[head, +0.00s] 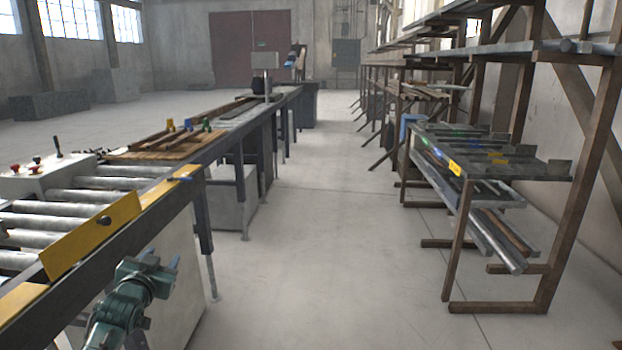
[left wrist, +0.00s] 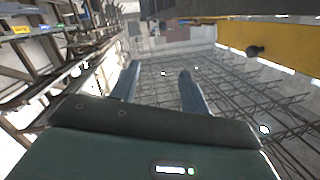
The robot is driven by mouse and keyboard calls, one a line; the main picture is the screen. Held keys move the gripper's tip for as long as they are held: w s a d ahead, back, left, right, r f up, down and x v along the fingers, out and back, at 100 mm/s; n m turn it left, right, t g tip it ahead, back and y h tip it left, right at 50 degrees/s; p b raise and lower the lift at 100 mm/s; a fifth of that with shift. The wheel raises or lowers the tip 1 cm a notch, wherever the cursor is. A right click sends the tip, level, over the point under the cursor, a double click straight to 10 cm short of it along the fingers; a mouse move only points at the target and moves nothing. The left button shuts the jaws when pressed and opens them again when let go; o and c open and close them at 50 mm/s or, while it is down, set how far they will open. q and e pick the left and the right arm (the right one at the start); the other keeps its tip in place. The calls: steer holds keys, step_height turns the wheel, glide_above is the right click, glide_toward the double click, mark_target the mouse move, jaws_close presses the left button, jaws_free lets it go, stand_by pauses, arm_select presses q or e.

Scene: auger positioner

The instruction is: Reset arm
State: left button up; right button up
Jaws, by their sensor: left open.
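My left gripper (head: 163,259) is beside the near end of the roller conveyor (head: 75,210), at the lower left of the head view. Its green wrist comes up from the bottom edge. In the left wrist view its two blue-grey fingers (left wrist: 158,82) stand apart with nothing between them. It appears clear of the yellow plate (head: 93,236) with a dark knob on the conveyor's side. That plate also shows at the upper right of the left wrist view (left wrist: 275,47). My right gripper is in neither view.
A control box (head: 40,176) with red buttons stands beside the rollers. Boards (head: 165,142) lie farther along the line. A rack (head: 455,235) holding metal bars stands on the right. The concrete aisle (head: 315,220) between is clear.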

arm_select(q)
steer(key=s+d+f+m+g+h, duration=0.1)
steer(key=s+d+f+g, duration=0.1)
steer(key=s+d+f, duration=0.55)
steer(key=s+d+f+g+h, duration=0.15)
steer(key=s+d+f, duration=0.25)
steer(key=s+f, duration=0.55)
steer(key=s+d+f+g, duration=0.1)
steer(key=s+d+f, duration=0.1)
steer(key=s, duration=0.5)
steer(key=s+d+f+h, duration=0.1)
steer(key=s+d+f, duration=0.1)
steer(key=s, duration=0.5)
steer(key=s+d+f+g+h, duration=0.1)
steer(key=s+d, duration=0.3)
steer(key=s, duration=0.3)
steer(key=shift+f+n+g, duration=0.35)
steer(key=shift+f+n, duration=0.05)
steer(key=shift+s, duration=0.1)
